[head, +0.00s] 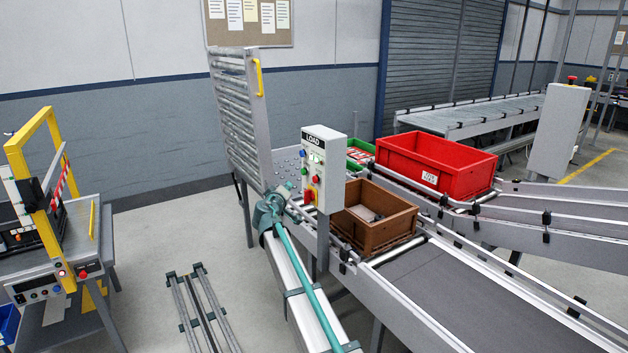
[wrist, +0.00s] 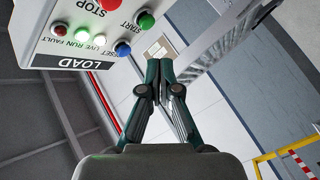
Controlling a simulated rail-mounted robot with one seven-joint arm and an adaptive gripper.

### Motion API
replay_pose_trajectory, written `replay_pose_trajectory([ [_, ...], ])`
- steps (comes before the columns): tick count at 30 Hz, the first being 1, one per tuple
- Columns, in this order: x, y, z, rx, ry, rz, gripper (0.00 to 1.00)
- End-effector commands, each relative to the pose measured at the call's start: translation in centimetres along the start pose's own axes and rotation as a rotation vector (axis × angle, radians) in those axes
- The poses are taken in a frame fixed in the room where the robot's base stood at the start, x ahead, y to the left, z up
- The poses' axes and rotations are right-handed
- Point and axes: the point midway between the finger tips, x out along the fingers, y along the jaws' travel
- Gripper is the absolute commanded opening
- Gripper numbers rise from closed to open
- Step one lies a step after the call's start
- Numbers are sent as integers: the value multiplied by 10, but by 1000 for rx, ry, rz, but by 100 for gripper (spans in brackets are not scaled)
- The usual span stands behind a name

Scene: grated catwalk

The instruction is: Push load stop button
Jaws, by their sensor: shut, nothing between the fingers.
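The load control box (head: 332,165) is a pale upright box with a LOAD label, beside the conveyor. In the wrist view the panel (wrist: 48,52) appears upside down at the upper left. Its red stop button (wrist: 109,5) is at the top edge, partly cut off, by the word STOP. A green start button (wrist: 145,21) and a blue reset button (wrist: 122,48) lie nearer my gripper. My gripper (wrist: 159,72) is shut and empty, its fingertips to the right of the panel's buttons. In the head view my teal gripper (head: 275,204) is just left of the box.
A brown crate (head: 386,226) sits on the conveyor right of the box, with a red crate (head: 437,160) behind. A tilted roller frame (head: 232,115) stands behind my gripper.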

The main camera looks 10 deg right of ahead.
Motion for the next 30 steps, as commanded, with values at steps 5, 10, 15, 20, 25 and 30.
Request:
replay_pose_trajectory([
  [5, 16, 14, 10, 0, -2, 0, 0],
  [10, 32, 26, 21, 1, -2, 0, 0],
  [15, 44, 31, 32, 1, -1, 1, 0],
  [20, 50, 36, 37, 1, -1, 0, 0],
  [25, 52, 38, 38, 1, 0, 0, 0],
  [30, 52, 38, 38, 1, 0, 0, 0],
])
